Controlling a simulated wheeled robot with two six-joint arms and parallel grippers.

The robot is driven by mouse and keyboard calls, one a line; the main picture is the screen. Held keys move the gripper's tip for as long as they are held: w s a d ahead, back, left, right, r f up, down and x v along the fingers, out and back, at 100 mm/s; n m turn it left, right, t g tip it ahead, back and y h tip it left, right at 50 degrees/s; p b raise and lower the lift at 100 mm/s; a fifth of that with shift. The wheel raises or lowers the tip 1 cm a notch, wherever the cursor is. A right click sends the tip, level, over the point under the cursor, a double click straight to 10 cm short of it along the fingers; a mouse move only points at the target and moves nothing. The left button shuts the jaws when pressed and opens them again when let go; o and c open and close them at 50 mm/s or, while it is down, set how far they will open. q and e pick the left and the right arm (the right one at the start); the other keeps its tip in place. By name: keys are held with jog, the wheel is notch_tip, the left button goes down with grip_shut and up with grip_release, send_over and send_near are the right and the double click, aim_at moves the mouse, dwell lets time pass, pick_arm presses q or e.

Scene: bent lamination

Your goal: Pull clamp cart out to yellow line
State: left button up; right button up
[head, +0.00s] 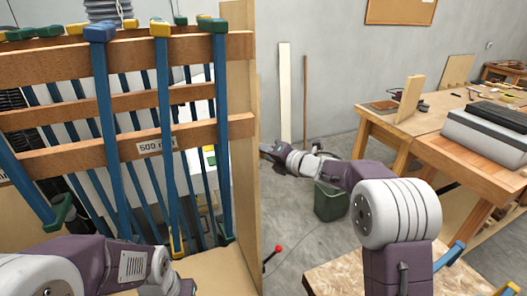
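The clamp cart (125,103) fills the left of the head view. It has wooden cross rails, one with a "500 mm" label, and several blue bar clamps with green, yellow and blue ends hang on it. My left arm crosses in front of its lower part; the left gripper (183,288) is at the bottom edge, mostly cut off, its fingers not clear. My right arm reaches left past the cart's side; the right gripper (268,151) is small at its far end, just right of the plywood panel (247,190), its fingers unclear. No yellow line is in view.
A wooden workbench (430,112) with a grey-and-black case (487,128) stands at the right. A green bin (330,203) stands on the floor behind my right arm. A chipboard surface (345,275) is at bottom center. Grey floor (300,225) shows between cart and bench.

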jog(key=v, duration=0.9)
jog(key=shift+b, duration=0.3)
jog(key=shift+r, duration=0.15)
